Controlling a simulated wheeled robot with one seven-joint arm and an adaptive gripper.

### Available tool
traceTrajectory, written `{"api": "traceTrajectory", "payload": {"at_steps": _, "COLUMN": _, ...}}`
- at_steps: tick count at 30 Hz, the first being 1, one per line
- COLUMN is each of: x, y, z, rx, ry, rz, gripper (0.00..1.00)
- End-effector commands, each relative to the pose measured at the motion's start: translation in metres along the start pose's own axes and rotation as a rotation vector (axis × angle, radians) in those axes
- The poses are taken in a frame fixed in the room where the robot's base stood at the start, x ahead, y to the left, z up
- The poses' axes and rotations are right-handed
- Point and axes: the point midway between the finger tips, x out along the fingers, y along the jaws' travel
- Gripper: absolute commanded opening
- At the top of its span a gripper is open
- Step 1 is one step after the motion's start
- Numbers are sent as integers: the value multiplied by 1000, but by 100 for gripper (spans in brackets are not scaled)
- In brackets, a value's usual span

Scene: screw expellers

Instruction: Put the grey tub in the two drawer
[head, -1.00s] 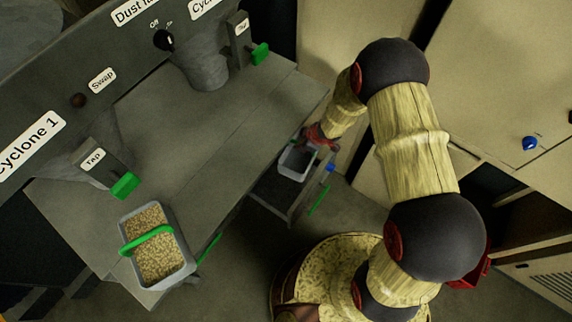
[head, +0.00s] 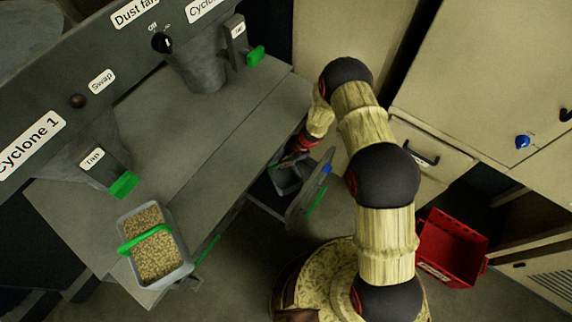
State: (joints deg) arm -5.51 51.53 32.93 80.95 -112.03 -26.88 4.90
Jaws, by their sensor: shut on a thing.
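The grey tub (head: 287,183) is in the head view, low at the open drawer (head: 268,212) under the right end of the grey bench. It looks empty. The drawer front (head: 306,196) has a green handle and a blue mark. My gripper (head: 291,160) is at the tub's upper edge, shut on it. The fingertips are small and partly hidden by the tub and the bench edge. I cannot tell whether the tub touches the drawer floor.
A second grey tub (head: 176,272) with a green handle, full of pellets, stands at the bench's front left. A red crate (head: 452,247) is on the floor at right. Cabinets with a blue knob (head: 522,142) stand at right. The bench middle is clear.

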Motion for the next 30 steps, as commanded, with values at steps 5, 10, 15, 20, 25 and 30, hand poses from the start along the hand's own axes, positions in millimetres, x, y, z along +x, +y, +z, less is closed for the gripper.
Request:
{"api": "traceTrajectory", "payload": {"at_steps": 5, "x": 10, "y": -5, "z": 6, "rx": -73, "ry": 16, "rz": -38, "gripper": 0}}
{"api": "traceTrajectory", "payload": {"at_steps": 10, "x": 14, "y": -8, "z": 8, "rx": -103, "ry": 23, "rz": -53, "gripper": 0}}
{"api": "traceTrajectory", "payload": {"at_steps": 15, "x": 19, "y": -9, "z": 10, "rx": -106, "ry": 24, "rz": -55, "gripper": 0}}
{"api": "traceTrajectory", "payload": {"at_steps": 20, "x": 30, "y": -12, "z": 14, "rx": -105, "ry": 24, "rz": -56, "gripper": 0}}
{"api": "traceTrajectory", "payload": {"at_steps": 25, "x": 46, "y": -16, "z": 21, "rx": -105, "ry": 24, "rz": -56, "gripper": 0}}
{"api": "traceTrajectory", "payload": {"at_steps": 30, "x": 62, "y": -19, "z": 28, "rx": -105, "ry": 24, "rz": -55, "gripper": 0}}
